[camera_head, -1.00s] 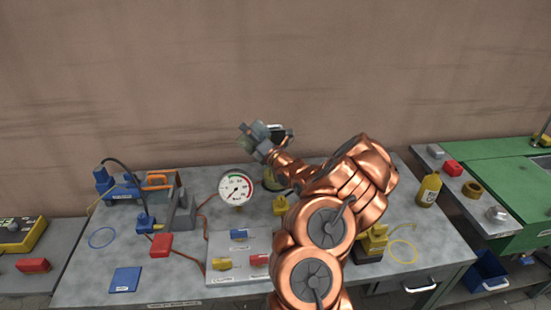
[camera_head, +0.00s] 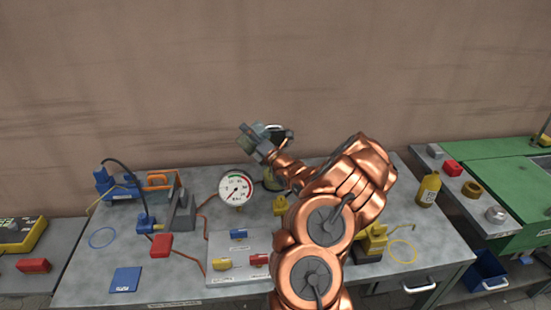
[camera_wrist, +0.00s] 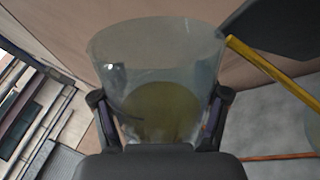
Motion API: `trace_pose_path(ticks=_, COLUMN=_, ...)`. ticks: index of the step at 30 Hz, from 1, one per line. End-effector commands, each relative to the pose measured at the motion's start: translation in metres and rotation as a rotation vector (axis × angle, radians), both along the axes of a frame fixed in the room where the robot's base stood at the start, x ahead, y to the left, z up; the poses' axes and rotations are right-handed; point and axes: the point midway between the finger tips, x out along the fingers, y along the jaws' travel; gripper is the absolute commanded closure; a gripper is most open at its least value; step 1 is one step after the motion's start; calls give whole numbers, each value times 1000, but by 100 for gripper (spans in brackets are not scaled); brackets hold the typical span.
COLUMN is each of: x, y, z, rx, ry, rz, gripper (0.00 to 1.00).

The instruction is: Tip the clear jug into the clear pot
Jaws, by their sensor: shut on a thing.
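The clear jug (camera_wrist: 155,60) is between the two fingers of my gripper (camera_wrist: 160,118) in the wrist view, with an olive-yellow mass showing through its lower part. In the head view my gripper (camera_head: 258,142) is raised above the back of the grey bench, left of my copper arm, and shut on the jug, which is small and mostly hidden there. I cannot make out the clear pot for certain. Something olive and dark (camera_head: 272,180) stands below my wrist, partly hidden by the arm and too small to identify.
A round gauge (camera_head: 236,188) stands just left of my wrist. A blue and orange device (camera_head: 120,187), a grey block (camera_head: 183,212) and a board with coloured blocks (camera_head: 232,277) are on the bench. A yellow bottle (camera_head: 428,190) stands at right. The wall is close behind.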

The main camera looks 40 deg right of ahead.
Motion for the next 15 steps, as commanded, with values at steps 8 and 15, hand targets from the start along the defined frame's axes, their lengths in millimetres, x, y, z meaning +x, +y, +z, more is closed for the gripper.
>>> trace_pose_path(ticks=8, x=0, y=0, z=0, rx=16, ry=-3, rz=0, gripper=62)
trace_pose_path(ticks=15, x=0, y=-1, z=0, rx=27, ry=-5, rz=0, gripper=62)
